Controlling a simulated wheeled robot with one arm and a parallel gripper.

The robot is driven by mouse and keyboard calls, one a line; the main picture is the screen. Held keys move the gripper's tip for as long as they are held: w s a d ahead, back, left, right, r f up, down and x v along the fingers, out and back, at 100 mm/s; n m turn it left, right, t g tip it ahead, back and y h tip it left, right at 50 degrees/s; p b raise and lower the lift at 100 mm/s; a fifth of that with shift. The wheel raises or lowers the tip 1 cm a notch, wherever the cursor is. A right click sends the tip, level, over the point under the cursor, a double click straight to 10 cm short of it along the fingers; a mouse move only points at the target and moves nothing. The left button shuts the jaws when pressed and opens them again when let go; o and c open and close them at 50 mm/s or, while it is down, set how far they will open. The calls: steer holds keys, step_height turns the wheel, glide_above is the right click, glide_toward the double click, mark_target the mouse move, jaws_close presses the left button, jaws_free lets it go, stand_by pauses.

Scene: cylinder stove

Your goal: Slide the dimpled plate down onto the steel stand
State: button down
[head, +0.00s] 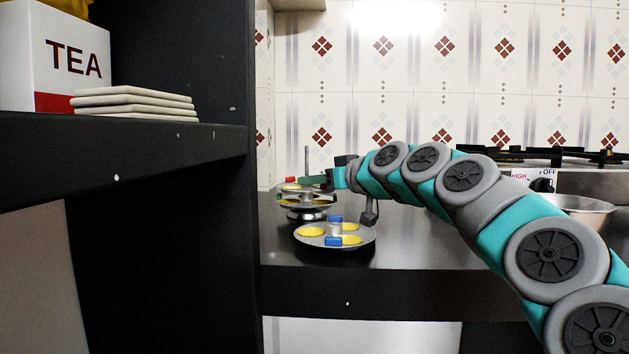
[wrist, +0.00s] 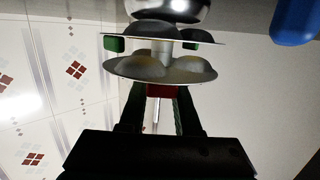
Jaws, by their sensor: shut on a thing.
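The dimpled plate with red blocks (wrist: 125,68) is around the thin upright rod of the steel stand (head: 307,158), near level. It shows in the head view as a plate with yellow rounds (head: 293,187). My gripper (wrist: 162,98) is shut on one of its red blocks (wrist: 163,91). A plate with green blocks (wrist: 190,37) sits lower on the stand, with a gap between the two plates. The steel base (head: 306,216) is underneath. My gripper hides part of the held plate in the head view.
Another plate (head: 313,242) with yellow rounds and blue blocks lies on the dark counter in front of the stand. A dark shelf wall stands close on the left. A stove and a steel pan (head: 580,203) are at the right.

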steer(key=c, duration=0.5)
jaws_free()
steer(key=shift+p+v, duration=0.3)
steer(key=shift+v, duration=3.6)
steer(key=shift+f, duration=0.1)
